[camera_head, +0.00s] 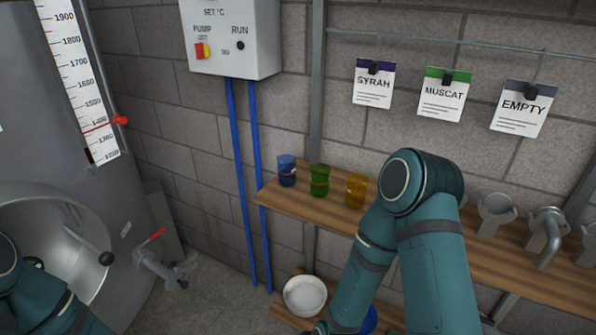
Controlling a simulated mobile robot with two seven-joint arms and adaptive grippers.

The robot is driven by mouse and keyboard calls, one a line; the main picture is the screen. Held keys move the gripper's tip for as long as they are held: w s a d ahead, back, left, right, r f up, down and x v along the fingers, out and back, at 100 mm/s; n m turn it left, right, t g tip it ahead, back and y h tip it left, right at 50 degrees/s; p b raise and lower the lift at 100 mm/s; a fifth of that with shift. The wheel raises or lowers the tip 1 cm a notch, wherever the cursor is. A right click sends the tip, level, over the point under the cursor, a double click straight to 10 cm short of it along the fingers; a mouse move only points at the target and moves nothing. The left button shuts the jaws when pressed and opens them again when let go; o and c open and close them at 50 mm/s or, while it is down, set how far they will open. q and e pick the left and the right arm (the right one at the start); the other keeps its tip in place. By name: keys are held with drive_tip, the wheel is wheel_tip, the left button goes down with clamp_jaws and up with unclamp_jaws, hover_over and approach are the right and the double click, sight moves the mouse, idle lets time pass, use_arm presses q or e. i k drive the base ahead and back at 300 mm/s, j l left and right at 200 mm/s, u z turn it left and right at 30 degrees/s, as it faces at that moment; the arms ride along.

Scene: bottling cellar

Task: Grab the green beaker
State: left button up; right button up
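The green beaker (319,181) stands upright on the wooden shelf (300,209) against the block wall, between a blue beaker (287,171) on its left and an amber beaker (356,190) on its right. Nothing covers the green beaker. My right arm rises in front of the shelf, to the right of the beakers, and bends down to the bottom edge; its gripper is out of view. My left arm shows only at the lower left corner; its gripper is also out of view.
A white bowl (305,296) sits on a lower shelf, with a blue object (369,320) partly hidden by my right arm. Metal fittings (495,213) stand on the upper shelf at right. Blue pipes (236,150) run left of the shelf. A steel tank (50,155) with a valve (165,268) is at left.

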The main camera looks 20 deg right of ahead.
sight(320, 181)
drive_tip(key=i+j+z, duration=0.25)
drive_tip(key=z, duration=0.15)
drive_tip(key=i+j+z, duration=0.35)
drive_tip(key=k, duration=0.1)
